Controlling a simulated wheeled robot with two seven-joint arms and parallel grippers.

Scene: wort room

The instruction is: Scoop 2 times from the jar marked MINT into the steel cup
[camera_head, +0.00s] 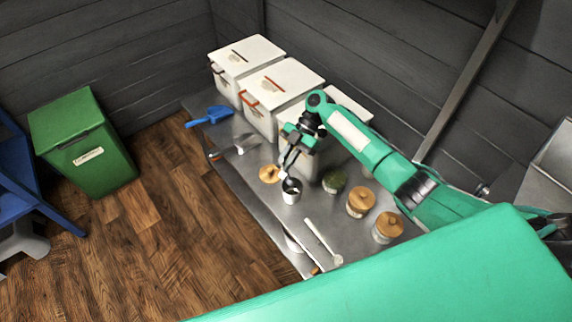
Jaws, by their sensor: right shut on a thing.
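My right gripper (287,163) comes in from the right and points down over the steel table, just above the steel cup (290,197). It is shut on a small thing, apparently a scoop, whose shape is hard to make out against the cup. The steel cup stands upright with a dark inside. An open jar of green leaves (333,181), apparently the mint, stands to the right of the cup; its label cannot be read. A round wooden lid (268,174) lies left of the cup. My left gripper is not in view.
Two jars with wooden lids, one (361,200) and another (387,227), stand to the right. A white spoon (321,238) lies near the front. White bins (246,56) line the wall. A blue scoop (211,115) and a metal tool (240,146) lie at the left.

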